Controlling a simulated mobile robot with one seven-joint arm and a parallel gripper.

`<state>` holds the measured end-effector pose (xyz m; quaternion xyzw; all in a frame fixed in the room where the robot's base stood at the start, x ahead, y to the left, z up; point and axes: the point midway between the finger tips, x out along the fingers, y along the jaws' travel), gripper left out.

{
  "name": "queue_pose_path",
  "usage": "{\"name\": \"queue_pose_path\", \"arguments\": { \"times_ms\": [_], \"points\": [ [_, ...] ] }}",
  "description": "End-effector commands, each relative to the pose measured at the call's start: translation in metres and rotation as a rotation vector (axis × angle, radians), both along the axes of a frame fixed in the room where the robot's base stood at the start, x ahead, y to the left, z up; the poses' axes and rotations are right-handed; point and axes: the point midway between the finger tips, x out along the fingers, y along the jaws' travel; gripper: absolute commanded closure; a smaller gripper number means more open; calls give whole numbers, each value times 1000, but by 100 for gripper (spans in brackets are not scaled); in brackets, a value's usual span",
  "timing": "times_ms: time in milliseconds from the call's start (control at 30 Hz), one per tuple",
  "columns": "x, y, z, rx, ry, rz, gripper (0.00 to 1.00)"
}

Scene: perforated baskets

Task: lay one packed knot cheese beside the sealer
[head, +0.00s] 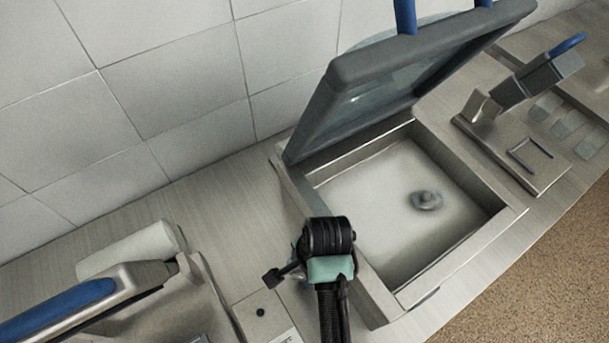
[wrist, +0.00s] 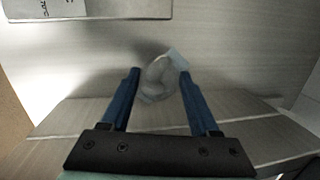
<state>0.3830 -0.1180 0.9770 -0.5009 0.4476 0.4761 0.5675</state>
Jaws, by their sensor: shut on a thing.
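My gripper (wrist: 160,72) shows in the wrist view with its two blue fingers on either side of a clear, crumpled packet with a pale knot-like piece in it, the packed knot cheese (wrist: 157,82). The gripper is shut on it.
The tank (head: 292,200) holds a cloudy pale surface with a blurred grey thing (head: 425,200) in it. Its dark lid (head: 350,80) is tilted up. Another blue-handled device (head: 515,90) stands at the right. Bare counter (head: 215,200) lies between the roll and the tank.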

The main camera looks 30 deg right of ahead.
Motion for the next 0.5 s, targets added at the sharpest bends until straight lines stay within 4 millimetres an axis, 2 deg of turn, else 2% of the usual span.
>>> {"name": "queue_pose_path", "arguments": {
  "times_ms": [400,500],
  "points": [
    [0,0,-51,1,2,3,92],
    [0,0,-56,-1,-1,4,92]
  ]
}}
